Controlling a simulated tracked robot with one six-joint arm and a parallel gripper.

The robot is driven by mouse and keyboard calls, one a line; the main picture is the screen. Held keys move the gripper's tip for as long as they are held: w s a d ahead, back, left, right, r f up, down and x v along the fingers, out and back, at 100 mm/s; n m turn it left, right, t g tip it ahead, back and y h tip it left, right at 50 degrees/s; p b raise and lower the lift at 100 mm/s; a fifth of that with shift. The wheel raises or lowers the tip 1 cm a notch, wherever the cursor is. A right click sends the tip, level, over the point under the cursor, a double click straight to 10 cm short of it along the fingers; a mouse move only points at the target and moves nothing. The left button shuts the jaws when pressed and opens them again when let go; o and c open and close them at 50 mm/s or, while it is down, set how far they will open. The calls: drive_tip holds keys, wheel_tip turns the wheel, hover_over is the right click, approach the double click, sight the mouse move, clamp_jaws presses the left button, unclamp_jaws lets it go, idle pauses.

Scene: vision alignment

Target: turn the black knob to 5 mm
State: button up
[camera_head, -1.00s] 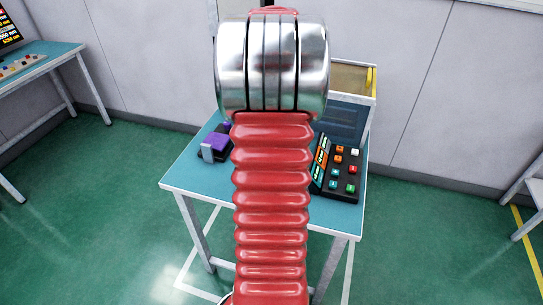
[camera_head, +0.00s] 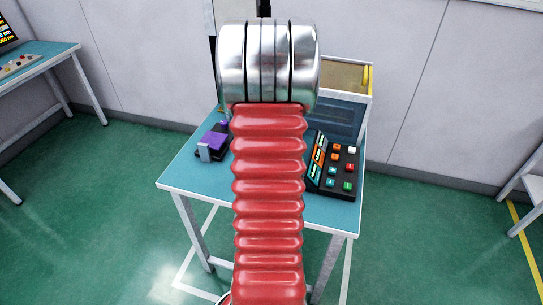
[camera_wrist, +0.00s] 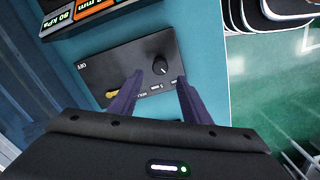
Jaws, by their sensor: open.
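The black knob (camera_wrist: 161,67) is a small round dial with a white pointer mark on a dark panel (camera_wrist: 100,68) in the wrist view. My gripper (camera_wrist: 159,77) is open and empty, its two dark purple fingers spread either side of the knob's near side. I cannot tell whether they touch the panel. A readout strip (camera_wrist: 90,8) shows at the top, partly cut off, with an orange field ending in "mm" and "80 kPa" beside it. In the head view my red arm hides the gripper and the knob.
A yellow-tipped lever (camera_wrist: 112,93) sits on the panel, left of the fingers. In the head view, the blue table (camera_head: 185,180) carries a keypad with coloured buttons (camera_head: 343,168) and a purple-topped device (camera_head: 214,141). A yellow-handled box (camera_head: 346,75) stands behind.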

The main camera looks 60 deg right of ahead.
wheel_tip(320, 180, down, 7)
drive_tip(key=shift+r, duration=0.15)
idle(0.4)
